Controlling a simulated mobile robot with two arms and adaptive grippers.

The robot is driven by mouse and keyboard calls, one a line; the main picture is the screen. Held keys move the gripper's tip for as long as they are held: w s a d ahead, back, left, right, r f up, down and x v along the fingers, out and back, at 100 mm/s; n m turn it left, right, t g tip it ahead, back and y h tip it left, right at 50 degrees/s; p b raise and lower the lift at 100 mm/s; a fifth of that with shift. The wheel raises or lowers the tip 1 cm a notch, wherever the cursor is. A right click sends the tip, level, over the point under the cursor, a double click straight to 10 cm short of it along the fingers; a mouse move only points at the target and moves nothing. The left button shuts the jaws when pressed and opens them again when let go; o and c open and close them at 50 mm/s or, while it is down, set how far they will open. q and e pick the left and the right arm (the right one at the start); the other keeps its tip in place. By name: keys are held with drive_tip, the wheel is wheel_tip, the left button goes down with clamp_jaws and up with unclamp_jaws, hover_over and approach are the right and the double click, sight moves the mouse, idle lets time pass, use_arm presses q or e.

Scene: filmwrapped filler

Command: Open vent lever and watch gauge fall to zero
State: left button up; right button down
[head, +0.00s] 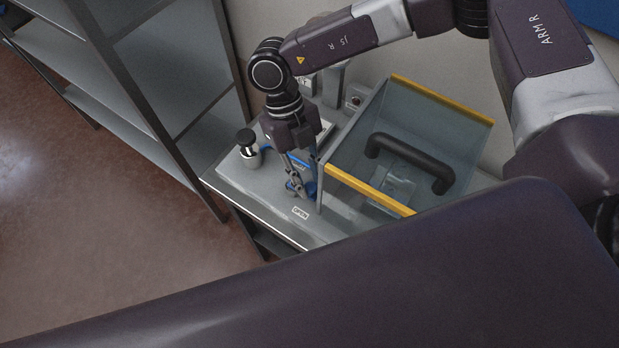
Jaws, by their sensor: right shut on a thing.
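The blue vent lever (311,189) is on the grey deck of the machine, left of the clear guard box. My right gripper (298,187) points down beside the box and is shut on the lever; its fingers hide part of it. A small label reading OPEN (300,213) is on the deck just in front of the fingertips. No gauge face can be made out; my right arm covers part of the machine's back. My left gripper is not in view.
A clear guard box (457,116) with yellow edges and a black handle (410,160) stands close right of my gripper. A black-topped knob (247,143) stands to the left on the deck. A grey metal shelf (150,95) is further left, with open brown floor (90,220) before it.

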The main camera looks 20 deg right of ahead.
idle(0.4)
drive_tip(key=c, duration=1.7)
unclamp_jaws()
